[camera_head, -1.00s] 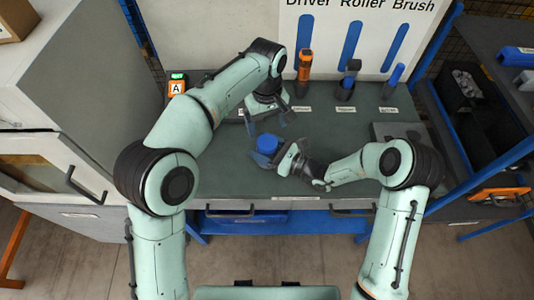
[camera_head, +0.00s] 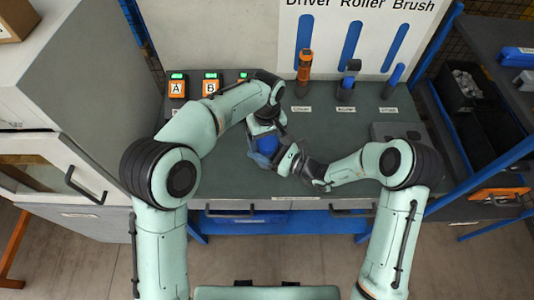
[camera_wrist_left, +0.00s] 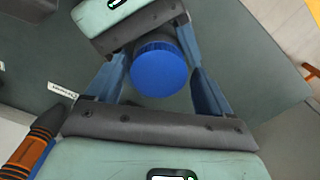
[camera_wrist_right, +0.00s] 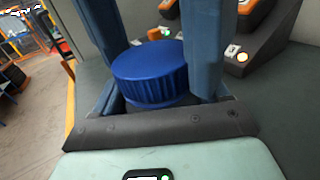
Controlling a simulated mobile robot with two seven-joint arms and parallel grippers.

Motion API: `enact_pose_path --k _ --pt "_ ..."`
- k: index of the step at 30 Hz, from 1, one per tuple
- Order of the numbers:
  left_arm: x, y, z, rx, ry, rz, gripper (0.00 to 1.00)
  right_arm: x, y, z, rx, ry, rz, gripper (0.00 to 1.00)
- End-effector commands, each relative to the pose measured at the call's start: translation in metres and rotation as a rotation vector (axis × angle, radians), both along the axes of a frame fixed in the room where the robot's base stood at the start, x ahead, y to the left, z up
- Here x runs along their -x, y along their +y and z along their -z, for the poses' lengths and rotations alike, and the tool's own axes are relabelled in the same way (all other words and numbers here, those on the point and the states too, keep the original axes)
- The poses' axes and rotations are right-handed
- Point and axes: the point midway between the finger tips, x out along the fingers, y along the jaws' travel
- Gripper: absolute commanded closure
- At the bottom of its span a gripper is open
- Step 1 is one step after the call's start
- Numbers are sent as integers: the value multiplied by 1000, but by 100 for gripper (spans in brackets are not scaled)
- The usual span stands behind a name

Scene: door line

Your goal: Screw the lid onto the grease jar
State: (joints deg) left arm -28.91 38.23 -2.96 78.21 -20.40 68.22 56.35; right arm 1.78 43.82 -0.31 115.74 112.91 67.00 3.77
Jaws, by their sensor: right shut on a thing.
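The grease jar's blue ribbed lid (camera_head: 267,144) sits on top of the dark jar body; how tightly it is seated cannot be told. The lid also shows in the left wrist view (camera_wrist_left: 159,70) and the right wrist view (camera_wrist_right: 150,74). My right gripper (camera_head: 273,157) is shut on the jar from the right, below the lid, with the jar body (camera_wrist_right: 148,108) mostly hidden. My left gripper (camera_wrist_left: 160,80) is over the lid, its blue fingers on either side with gaps, open.
An orange-handled driver (camera_head: 304,66), a roller (camera_head: 349,80) and a brush (camera_head: 392,80) stand at the back. Orange boxes marked A (camera_head: 177,87) and B (camera_head: 211,84) are back left. A grey block (camera_head: 397,131) lies at right. The bench (camera_head: 200,170) is clear front left.

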Motion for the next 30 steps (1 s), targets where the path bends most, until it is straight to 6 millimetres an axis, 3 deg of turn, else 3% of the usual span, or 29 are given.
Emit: enact_pose_path --k 1,4,5,14,30 --pt "0 0 0 0 0 0 35 0 0 0 0 0 0 100" --pt "0 0 0 0 0 0 68 0 0 0 0 0 0 100" --pt "0 0 0 0 0 0 74 0 0 0 0 0 0 100" --pt "0 1 0 -1 1 91 74 0 0 0 0 0 1 100" --pt "-1 1 1 -1 2 1243 74 -1 -1 0 1 1 3 100"
